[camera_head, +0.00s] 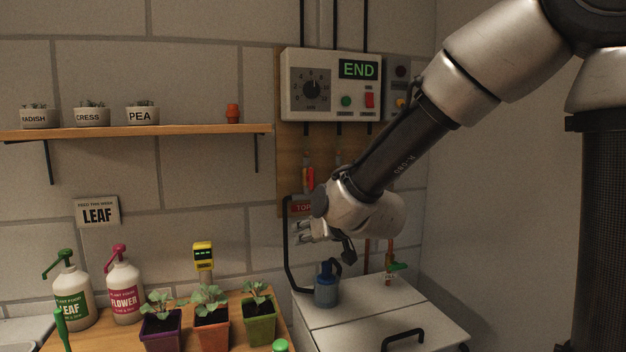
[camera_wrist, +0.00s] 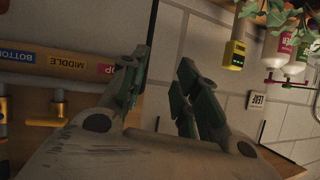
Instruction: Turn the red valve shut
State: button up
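A small red-orange upright part (camera_head: 308,178), perhaps the red valve's handle, shows on the wooden backboard just above the red TOP label (camera_head: 302,208); it is too small to identify surely. My gripper (camera_head: 300,232) is below it, in front of the wall, with its fingers pointing left. My wrist and forearm hide much of the pipework. In the wrist view my gripper (camera_wrist: 160,82) has its two fingers apart with nothing between them. That view shows a board with BOTTOM, MIDDLE and TOP labels (camera_wrist: 62,64) and a yellow handle (camera_wrist: 45,122), but no clear red valve.
A blue bottle (camera_head: 326,286) stands on the white cabinet (camera_head: 375,325) below my gripper. A green-handled tap (camera_head: 398,267) is at right. Potted seedlings (camera_head: 211,315) and pump bottles (camera_head: 122,290) stand at left.

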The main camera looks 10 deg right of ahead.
aim_at(312, 178)
jog(key=w+d+r+m+t+h, duration=0.1)
jog(key=w+d+r+t, duration=0.15)
jog(key=r, duration=0.25)
jog(key=w+d+r+m+t+h, duration=0.1)
jog(key=w+d+r+t, duration=0.1)
jog(key=r+t, duration=0.3)
jog(key=shift+g, duration=0.65)
jog(key=w, duration=0.2)
jog(key=w+a, duration=0.1)
jog(key=w, duration=0.2)
jog(key=w+a, duration=0.1)
jog(key=w, duration=0.1)
jog(key=shift+w+r, duration=0.15)
jog(key=shift+r, duration=0.05)
jog(key=shift+c, duration=0.3)
grip_shut()
